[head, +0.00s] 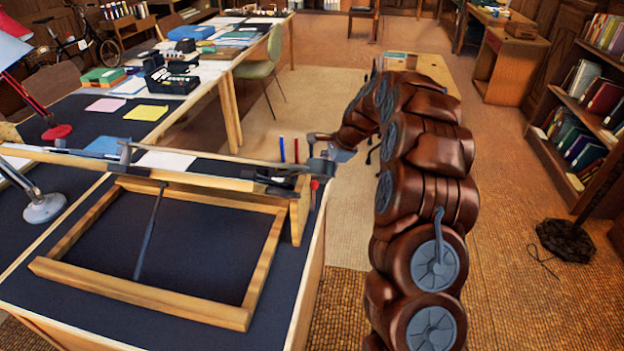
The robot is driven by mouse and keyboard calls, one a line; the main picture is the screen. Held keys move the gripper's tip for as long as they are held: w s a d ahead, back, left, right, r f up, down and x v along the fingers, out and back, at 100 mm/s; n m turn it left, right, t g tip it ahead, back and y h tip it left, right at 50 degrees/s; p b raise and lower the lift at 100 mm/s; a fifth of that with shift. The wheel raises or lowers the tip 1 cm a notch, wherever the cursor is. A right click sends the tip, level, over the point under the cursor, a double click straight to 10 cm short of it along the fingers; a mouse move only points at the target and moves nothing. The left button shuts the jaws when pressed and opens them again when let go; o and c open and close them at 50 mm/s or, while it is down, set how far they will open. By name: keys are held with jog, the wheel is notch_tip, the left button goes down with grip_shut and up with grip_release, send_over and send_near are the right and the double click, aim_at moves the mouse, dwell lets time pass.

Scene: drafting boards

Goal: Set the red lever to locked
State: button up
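A small red piece (314,185) with a short stem sits at the right end of the wooden rail on the near drafting board (190,230). It looks like the red lever, but its setting is too small to read. A thin upright red rod (297,150) and a blue rod (282,149) stand just behind the rail. My gripper (318,150) is at the end of my brown arm, above and slightly right of the red piece, close to the rail's right end. Its fingers are small and partly hidden, so I cannot tell whether it is open or touches anything.
A wooden frame with a grey strut (150,235) lies on the dark board. A lamp with a red base (57,132) and a grey lamp base (44,207) stand at left. A green chair (262,68) is behind. Open floor (500,230) lies right of my arm, before a bookshelf (575,130).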

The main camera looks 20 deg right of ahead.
aim_at(317, 183)
jog(key=x, duration=0.2)
jog(key=p+x, duration=0.1)
jog(key=x, duration=0.2)
jog(key=d+p+x, duration=0.1)
jog(key=x, duration=0.1)
jog(key=shift+w+f, duration=0.35)
jog(key=shift+f, duration=0.1)
grip_shut()
jog(key=shift+f, duration=0.1)
dwell(0.4)
